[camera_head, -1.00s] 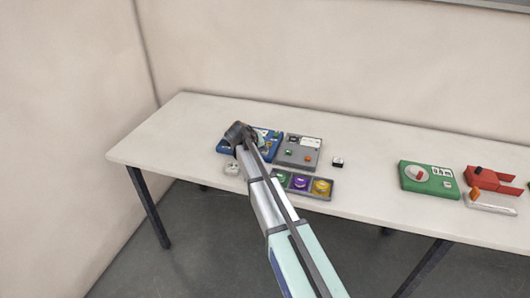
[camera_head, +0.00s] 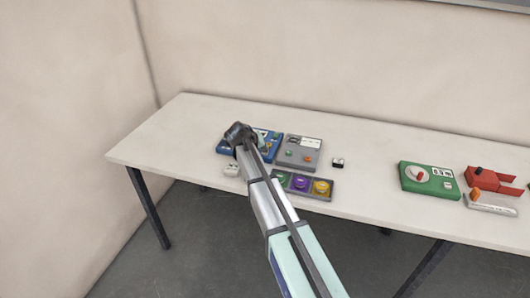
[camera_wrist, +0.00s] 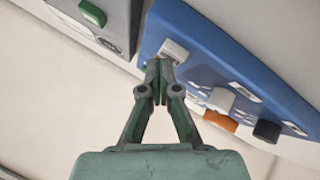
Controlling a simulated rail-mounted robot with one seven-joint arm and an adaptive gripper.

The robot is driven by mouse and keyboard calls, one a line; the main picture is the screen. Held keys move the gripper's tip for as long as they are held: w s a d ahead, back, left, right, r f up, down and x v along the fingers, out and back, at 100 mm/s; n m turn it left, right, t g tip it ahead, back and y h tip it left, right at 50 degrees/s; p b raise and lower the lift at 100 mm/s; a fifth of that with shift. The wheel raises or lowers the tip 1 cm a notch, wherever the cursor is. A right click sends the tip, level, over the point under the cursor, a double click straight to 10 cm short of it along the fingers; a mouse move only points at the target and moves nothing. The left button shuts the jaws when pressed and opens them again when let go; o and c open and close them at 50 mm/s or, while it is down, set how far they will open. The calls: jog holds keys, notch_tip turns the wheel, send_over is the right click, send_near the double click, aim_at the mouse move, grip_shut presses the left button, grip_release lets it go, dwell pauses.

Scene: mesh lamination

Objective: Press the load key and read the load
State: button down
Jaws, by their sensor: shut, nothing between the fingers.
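A blue panel (camera_head: 269,150) lies at the left of the table, partly hidden behind my arm in the head view. In the wrist view the blue panel (camera_wrist: 215,52) fills the upper right. It carries a light grey key (camera_wrist: 173,51), a white knob (camera_wrist: 221,100), an orange part (camera_wrist: 220,121) and a black part (camera_wrist: 267,131). My gripper (camera_wrist: 157,75) is shut and empty, its fingertips at the panel's edge by the grey key. I cannot tell whether they touch it. No key label or load reading is legible.
A grey panel (camera_head: 301,143) with green and orange buttons stands beside the blue one. A tray (camera_head: 314,195) of coloured pots is in front. A small white object (camera_head: 231,169) lies left of my arm.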

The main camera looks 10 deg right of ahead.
jog(key=shift+r, duration=0.6)
jog(key=shift+r, duration=0.1)
jog(key=shift+r+p, duration=1)
jog(key=shift+r, duration=1.45)
